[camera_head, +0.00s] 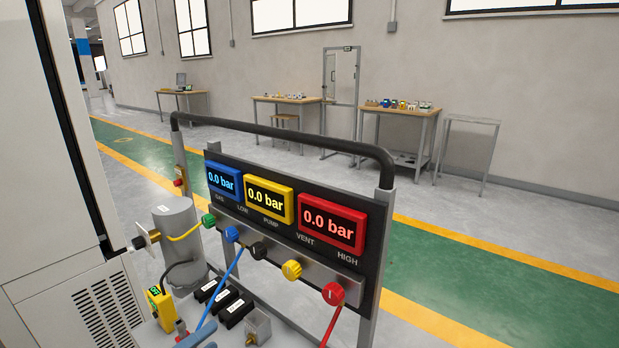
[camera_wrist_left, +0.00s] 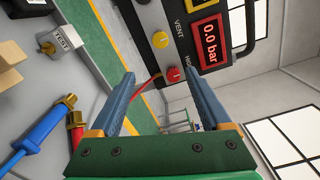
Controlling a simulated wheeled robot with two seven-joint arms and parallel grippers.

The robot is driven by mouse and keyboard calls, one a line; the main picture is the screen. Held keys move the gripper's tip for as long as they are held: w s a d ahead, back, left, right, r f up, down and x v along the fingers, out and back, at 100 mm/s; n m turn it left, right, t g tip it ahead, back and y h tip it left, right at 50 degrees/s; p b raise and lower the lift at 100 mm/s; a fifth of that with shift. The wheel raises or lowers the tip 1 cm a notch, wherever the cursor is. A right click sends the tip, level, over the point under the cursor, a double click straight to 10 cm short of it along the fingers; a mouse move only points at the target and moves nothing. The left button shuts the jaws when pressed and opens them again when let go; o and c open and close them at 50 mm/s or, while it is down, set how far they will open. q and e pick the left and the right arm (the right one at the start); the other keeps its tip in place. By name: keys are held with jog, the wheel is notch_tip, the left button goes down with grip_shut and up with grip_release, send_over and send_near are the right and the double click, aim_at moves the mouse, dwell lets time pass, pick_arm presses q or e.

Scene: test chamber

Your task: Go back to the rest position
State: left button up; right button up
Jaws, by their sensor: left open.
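My left gripper (camera_wrist_left: 159,76) is open in the left wrist view, with two blue fingers spread apart and nothing held between them. The red knob (camera_wrist_left: 173,74) of the gauge panel shows between the fingertips, apparently beyond them. In the head view the same red knob (camera_head: 333,294) is at the lower right of the panel. A blue-grey piece (camera_head: 196,336) at the bottom edge of the head view may be part of this gripper or a hose fitting; I cannot tell. My right gripper is in neither view.
The gauge panel (camera_head: 376,232) on a cart has three displays reading 0.0 bar and several coloured knobs. A grey cylinder (camera_head: 178,240), hoses and small black blocks crowd its left and front. A white cabinet (camera_head: 45,150) stands at left. Open floor (camera_head: 470,270) lies right.

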pick_arm(q)
jog(key=a+f+n+t+y, duration=0.1)
jog(key=a+f+n+y, duration=0.65)
jog(key=f+n, duration=0.35)
jog(key=s+a+f+n+g+y, duration=0.2)
jog(key=f+n, duration=0.1)
jog(key=f, duration=0.4)
jog(key=s+a+f+n+g+y, duration=0.1)
jog(key=s+a+f+n, duration=0.15)
jog(key=f, duration=0.45)
jog(key=s+d+f+n+g+y+p, duration=0.15)
jog(key=s+f+n+g, duration=0.25)
jog(key=s+f, duration=0.45)
jog(key=s+d+f+n+g, duration=0.3)
jog(key=s+f, duration=0.4)
jog(key=s, duration=0.2)
jog(key=s+d+f+n+g, duration=0.1)
jog(key=s+d+f+g, duration=0.1)
jog(key=s, duration=0.4)
jog(key=s+d+f+n+g+h, duration=0.1)
jog(key=s+d+f+n+g, duration=0.1)
jog(key=s+d, duration=0.2)
jog(key=shift+s, duration=1)
